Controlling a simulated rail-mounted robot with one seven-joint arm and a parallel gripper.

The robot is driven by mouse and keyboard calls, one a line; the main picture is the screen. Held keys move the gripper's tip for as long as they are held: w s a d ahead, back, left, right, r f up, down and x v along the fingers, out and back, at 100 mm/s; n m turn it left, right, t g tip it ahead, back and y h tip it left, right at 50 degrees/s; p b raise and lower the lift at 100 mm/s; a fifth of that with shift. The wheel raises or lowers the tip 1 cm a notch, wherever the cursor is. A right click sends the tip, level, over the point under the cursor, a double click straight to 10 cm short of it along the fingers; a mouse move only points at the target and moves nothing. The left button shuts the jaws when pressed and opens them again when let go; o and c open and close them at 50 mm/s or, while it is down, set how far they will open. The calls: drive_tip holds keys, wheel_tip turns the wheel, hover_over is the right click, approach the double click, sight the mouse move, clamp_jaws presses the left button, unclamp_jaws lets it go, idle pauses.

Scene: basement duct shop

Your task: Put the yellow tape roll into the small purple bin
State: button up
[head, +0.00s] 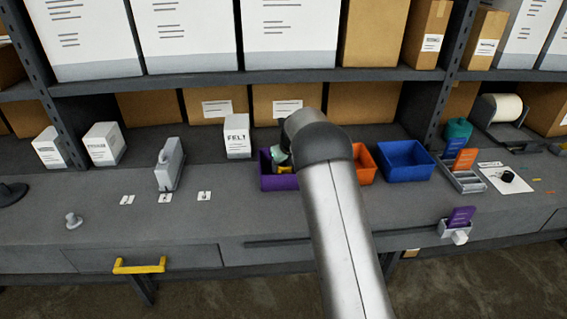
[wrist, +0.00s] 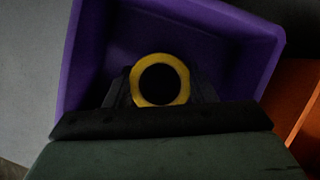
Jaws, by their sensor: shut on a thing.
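The yellow tape roll (wrist: 160,57) is held between the two dark fingers of my gripper (wrist: 160,88), and its ring faces the wrist camera. A small yellow part of the roll shows in the head view (head: 284,169) beside my arm. The small purple bin (head: 277,183) stands on the bench, partly hidden by my arm. In the wrist view the purple bin (wrist: 85,60) surrounds the roll on the left, far and right sides. The roll appears over or within the bin opening; I cannot tell whether it touches the floor.
An orange bin (head: 366,165) stands right beside the purple bin, partly behind my arm, and a blue bin (head: 405,161) is further right. A white FELT box (head: 237,140) stands behind and left. Bench space left of the purple bin is mostly clear, with small white labels (head: 165,198).

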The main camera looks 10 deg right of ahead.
drive_tip(key=shift+f+b, duration=0.3)
drive_tip(key=shift+f, duration=0.25)
drive_tip(key=o, duration=1)
drive_tip(key=shift+r, duration=0.1)
